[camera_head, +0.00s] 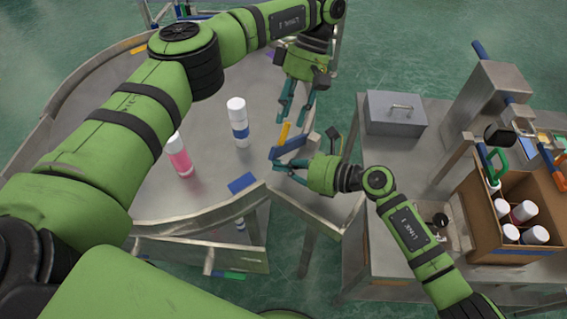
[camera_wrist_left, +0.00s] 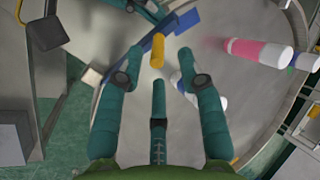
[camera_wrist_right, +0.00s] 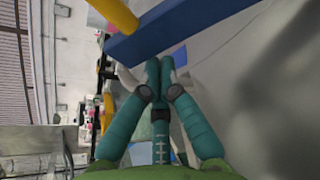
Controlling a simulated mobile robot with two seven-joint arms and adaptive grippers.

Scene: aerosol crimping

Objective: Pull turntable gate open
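The turntable gate is a blue bar (camera_head: 291,145) with a yellow handle piece (camera_head: 284,133) at the turntable's right edge. In the left wrist view the yellow piece (camera_wrist_left: 157,50) shows between my left fingertips, apparently beyond them. My left gripper (camera_head: 293,108) is open and empty above the gate, pointing down. My right gripper (camera_head: 276,160) is low beside the gate's near side. In the right wrist view its fingers (camera_wrist_right: 159,68) are drawn together with nothing visible between them, close below the blue bar (camera_wrist_right: 180,25). I cannot tell whether they touch it.
A white can with a blue band (camera_head: 239,124) and a pink can (camera_head: 179,157) stand on the metal turntable (camera_head: 205,190). A blue block (camera_head: 242,183) is at its near edge. On the right table are a metal box (camera_head: 394,113) and a carton (camera_head: 482,222) of several cans.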

